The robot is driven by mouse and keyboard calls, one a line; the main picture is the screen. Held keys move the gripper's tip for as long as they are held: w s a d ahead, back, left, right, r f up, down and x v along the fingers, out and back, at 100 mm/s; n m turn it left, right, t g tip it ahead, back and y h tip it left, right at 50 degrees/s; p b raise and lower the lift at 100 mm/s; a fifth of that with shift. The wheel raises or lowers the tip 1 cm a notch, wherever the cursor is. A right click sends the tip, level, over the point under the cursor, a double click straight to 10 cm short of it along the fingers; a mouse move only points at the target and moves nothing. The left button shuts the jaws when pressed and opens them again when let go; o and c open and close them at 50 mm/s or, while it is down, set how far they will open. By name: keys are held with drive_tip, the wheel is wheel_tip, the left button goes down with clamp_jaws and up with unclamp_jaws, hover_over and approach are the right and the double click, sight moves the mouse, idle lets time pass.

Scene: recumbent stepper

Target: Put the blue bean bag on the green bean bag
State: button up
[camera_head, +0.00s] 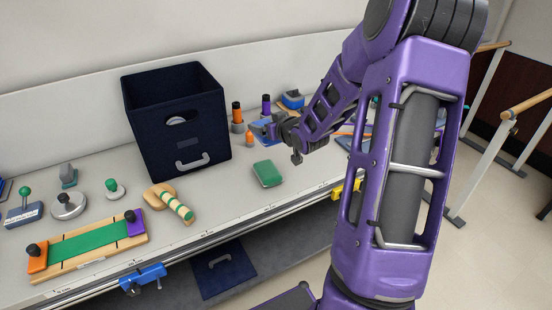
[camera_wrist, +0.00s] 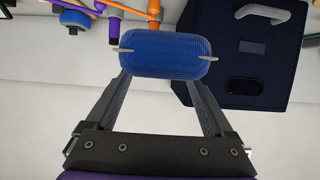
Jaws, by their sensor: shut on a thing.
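The blue bean bag (camera_wrist: 165,55) is clamped between the two fingertips of my gripper (camera_wrist: 165,53), one on each short side. In the head view the blue bean bag (camera_head: 260,128) shows partly behind my gripper, which seems to hold it above the bench; the exact height is unclear. The green bean bag (camera_head: 267,173) lies flat on the bench, in front of and below my gripper, with its top bare. The green bean bag is not seen in the wrist view.
A dark blue bin (camera_head: 178,125) stands left of my gripper. A wooden piece with a green-striped handle (camera_head: 176,206) lies left of the green bag. Orange and purple-topped items (camera_head: 237,113) stand behind. The bench around the green bag is clear.

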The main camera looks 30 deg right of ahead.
wheel_tip(320, 180, down, 10)
drive_tip(key=shift+r+b, duration=0.15)
drive_tip(key=shift+b, duration=0.55)
drive_tip(key=shift+f+b, duration=0.45)
drive_tip(key=shift+b, duration=0.05)
drive_tip(key=shift+f, duration=0.15)
drive_tip(key=o, duration=1.3)
